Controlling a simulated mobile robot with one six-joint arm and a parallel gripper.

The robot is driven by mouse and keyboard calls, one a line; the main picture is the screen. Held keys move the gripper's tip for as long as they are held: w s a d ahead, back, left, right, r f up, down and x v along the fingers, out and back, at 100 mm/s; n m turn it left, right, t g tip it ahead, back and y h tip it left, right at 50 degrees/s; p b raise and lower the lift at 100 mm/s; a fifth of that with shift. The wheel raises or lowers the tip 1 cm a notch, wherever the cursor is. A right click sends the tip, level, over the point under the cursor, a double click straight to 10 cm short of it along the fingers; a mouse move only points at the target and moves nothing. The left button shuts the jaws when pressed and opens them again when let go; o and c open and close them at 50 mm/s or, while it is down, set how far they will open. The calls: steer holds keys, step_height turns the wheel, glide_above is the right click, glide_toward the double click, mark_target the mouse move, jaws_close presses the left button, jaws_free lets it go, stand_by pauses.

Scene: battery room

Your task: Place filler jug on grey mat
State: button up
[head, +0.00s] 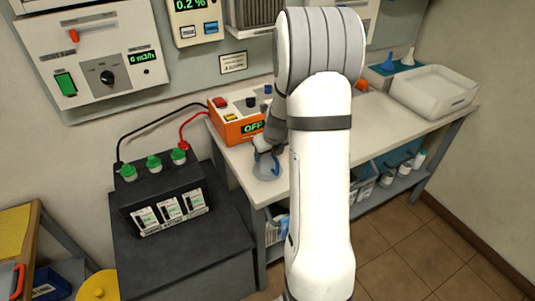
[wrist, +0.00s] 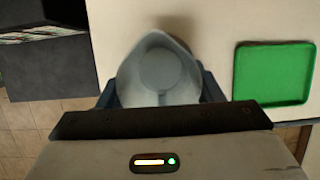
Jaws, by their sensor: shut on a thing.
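The filler jug (wrist: 160,55) is a pale grey-white open vessel with a pouring lip, seen from above in the wrist view. My gripper (wrist: 160,88) is shut on it, with one dark blue finger on each side. In the head view the jug (head: 264,171) shows small and translucent at the bench's front left edge, below my gripper (head: 267,155). I cannot tell whether its base touches the bench. I see no grey mat in either view; my arm hides the middle of the bench.
An orange power unit reading OFF (head: 239,118) stands behind the jug. A black battery (head: 165,194) with green caps is left. A white tray (head: 433,92) is far right.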

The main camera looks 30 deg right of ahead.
steer(key=shift+f, duration=0.15)
steer(key=o, duration=1.1)
steer(key=v, duration=1.2)
steer(key=shift+s+a+r+n+g, duration=0.15)
steer(key=shift+s+a+r+n, duration=0.9)
steer(key=shift+s+a+n, duration=3.5)
steer(key=shift+s+a+r+n+g, duration=0.2)
steer(key=shift+s+a+r+n, duration=1.65)
steer(key=shift+n, duration=5.45)
steer(key=shift+s+a+r+n+g, duration=0.25)
steer(key=shift+s+a+n, duration=1.45)
steer(key=shift+s+n, duration=3.5)
